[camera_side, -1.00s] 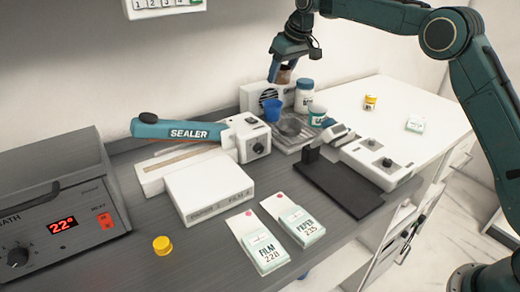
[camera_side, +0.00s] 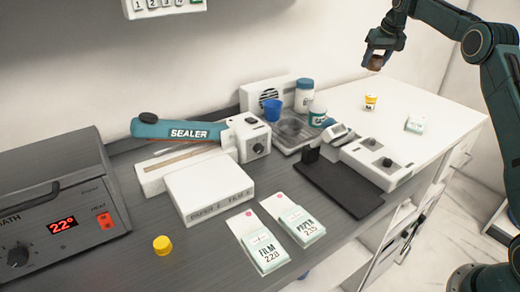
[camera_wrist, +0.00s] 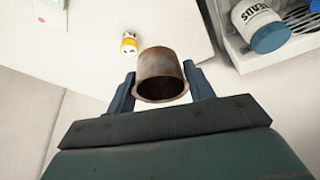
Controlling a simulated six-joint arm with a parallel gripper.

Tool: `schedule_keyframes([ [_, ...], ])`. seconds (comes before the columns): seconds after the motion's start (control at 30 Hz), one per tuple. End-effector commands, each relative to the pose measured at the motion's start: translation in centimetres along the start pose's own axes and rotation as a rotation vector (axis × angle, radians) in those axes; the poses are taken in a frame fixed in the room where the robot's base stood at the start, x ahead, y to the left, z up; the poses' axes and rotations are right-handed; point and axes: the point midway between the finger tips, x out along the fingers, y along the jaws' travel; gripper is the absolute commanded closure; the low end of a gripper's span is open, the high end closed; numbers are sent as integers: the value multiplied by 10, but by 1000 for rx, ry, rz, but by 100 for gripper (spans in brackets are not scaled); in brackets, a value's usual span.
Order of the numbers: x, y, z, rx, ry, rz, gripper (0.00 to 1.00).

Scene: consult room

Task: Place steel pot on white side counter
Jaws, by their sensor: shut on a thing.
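My gripper (camera_side: 379,56) is shut on a small brownish metal pot (camera_side: 376,63), held in the air above the far part of the white side counter (camera_side: 410,90). In the wrist view the pot (camera_wrist: 161,75) sits between the two fingers of my gripper (camera_wrist: 160,88), with its open rim facing the camera. The white counter (camera_wrist: 165,25) shows below and beyond it in that view. The pot is apart from the counter surface.
To the left, a metal tray (camera_side: 290,138) is beside a blue cup (camera_side: 272,109) and white jars (camera_side: 304,95). The counter's middle is clear.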

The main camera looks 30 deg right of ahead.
Motion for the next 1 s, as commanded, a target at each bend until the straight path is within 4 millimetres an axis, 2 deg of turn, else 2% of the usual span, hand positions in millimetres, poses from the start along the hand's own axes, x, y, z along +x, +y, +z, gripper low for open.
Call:
schedule_keyframes([
  [0.03, 0, 7, 0, 10, 1, 4, 70],
  [0.17, -1, 14, 1, 21, 1, 9, 70],
  [0.37, 1, 15, 2, 23, 0, 9, 70],
  [0.53, 10, 14, 6, 22, -2, 7, 70],
  [0.67, 24, 14, 12, 22, -2, 8, 70],
  [1.0, 82, 14, 36, 22, -3, 8, 70],
])
